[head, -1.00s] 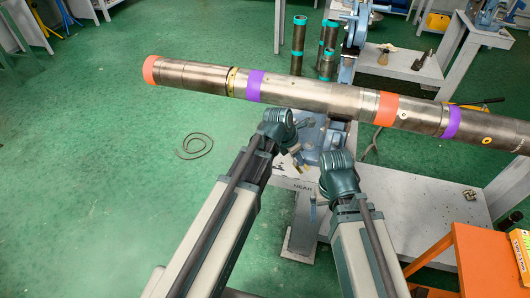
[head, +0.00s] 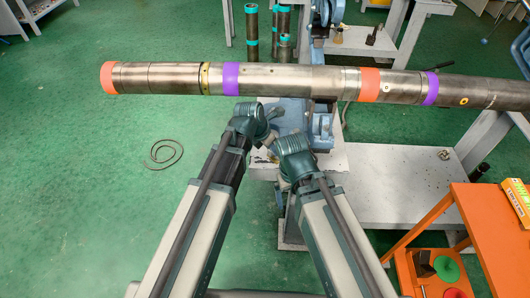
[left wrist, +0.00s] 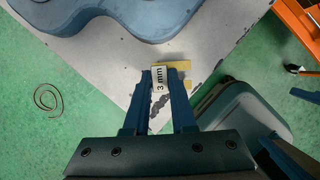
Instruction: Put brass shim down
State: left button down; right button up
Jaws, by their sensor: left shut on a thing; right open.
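My left gripper (left wrist: 161,78) is shut on a small block with a white "3 mm" label, which I take to be the brass shim (left wrist: 159,86). Yellow, brass-coloured parts show just beyond and beside the label; I cannot tell if they all belong to it. The shim is over the light grey plate (left wrist: 215,38); whether it touches is unclear. In the head view my left gripper (head: 271,150) is below the long pipe, mostly hidden by its own wrist. My right gripper (head: 280,196) is lower, open, with its fingers barely visible.
The long steel pipe (head: 290,79) with orange and purple bands crosses above both grippers. A blue vise (head: 291,114) stands under it. A grey bench (head: 395,180) and an orange table (head: 490,225) are at right. A coiled cable (head: 164,154) lies on the green floor.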

pick_arm(q)
jog(key=shift+f, duration=0.5)
jog(key=shift+r, duration=0.1)
jog(key=shift+d, duration=0.1)
jog(key=c, duration=0.7)
grip_release()
jog(key=shift+c, duration=0.2)
pick_arm(e)
jog(key=shift+w+a+f, duration=0.1)
jog(key=shift+a+f, duration=0.2)
jog(key=shift+f, duration=0.2)
jog(key=shift+r, duration=0.1)
pick_arm(q)
jog(key=p+v, duration=1.1)
jog(key=v, duration=0.1)
pick_arm(e)
notch_tip(320, 180, up, 11)
